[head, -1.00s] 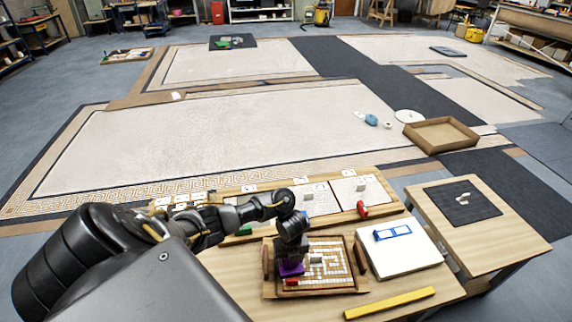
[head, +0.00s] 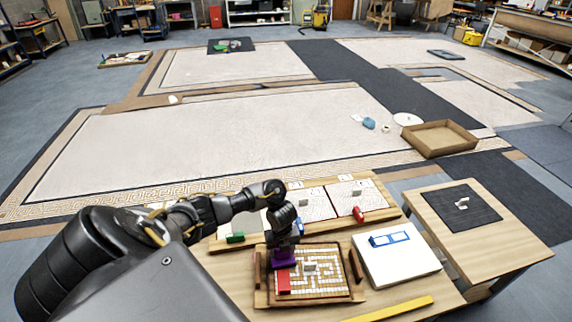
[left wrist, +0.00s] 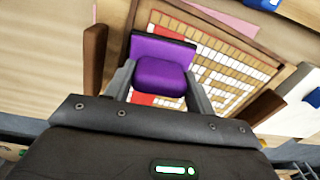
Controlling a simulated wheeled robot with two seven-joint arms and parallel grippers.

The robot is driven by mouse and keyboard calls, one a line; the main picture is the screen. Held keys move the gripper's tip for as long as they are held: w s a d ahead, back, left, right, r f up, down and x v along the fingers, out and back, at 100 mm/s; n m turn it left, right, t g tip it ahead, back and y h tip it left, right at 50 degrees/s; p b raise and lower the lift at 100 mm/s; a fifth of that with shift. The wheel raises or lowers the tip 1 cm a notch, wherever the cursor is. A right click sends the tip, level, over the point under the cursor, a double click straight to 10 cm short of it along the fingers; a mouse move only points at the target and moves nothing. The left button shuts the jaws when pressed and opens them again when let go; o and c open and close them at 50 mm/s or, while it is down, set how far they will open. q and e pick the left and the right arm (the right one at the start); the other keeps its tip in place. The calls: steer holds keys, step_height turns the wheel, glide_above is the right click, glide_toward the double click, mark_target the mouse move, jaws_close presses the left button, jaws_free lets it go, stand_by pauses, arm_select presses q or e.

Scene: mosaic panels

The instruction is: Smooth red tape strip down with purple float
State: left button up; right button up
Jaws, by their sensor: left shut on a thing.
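The purple float (head: 284,260) is held in my left gripper (head: 285,247), whose fingers close on its block in the left wrist view (left wrist: 160,84). The float is over the far left part of the framed tile panel (head: 332,297). The red tape strip (head: 283,283) lies along the panel's left side, running from under the float toward the near edge. Red also shows beside the float in the left wrist view (left wrist: 143,98). The float hides part of the strip. I cannot tell whether the float touches it. My right gripper is out of view.
A small light block (head: 310,267) stands on the panel. A white board with a blue frame (head: 390,239) lies to the right. A yellow bar (head: 395,309) lies at the near edge. A long tray with white panels and red (head: 358,214) and green (head: 235,238) pieces is behind.

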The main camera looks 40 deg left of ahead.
arm_select(q)
step_height(320, 180, up, 5)
steer(key=p, duration=0.4)
steer(key=shift+a, duration=0.1)
step_height(320, 180, up, 3)
steer(key=p, duration=0.3)
steer(key=shift+r+p, duration=0.1)
steer(key=shift+p, duration=0.3)
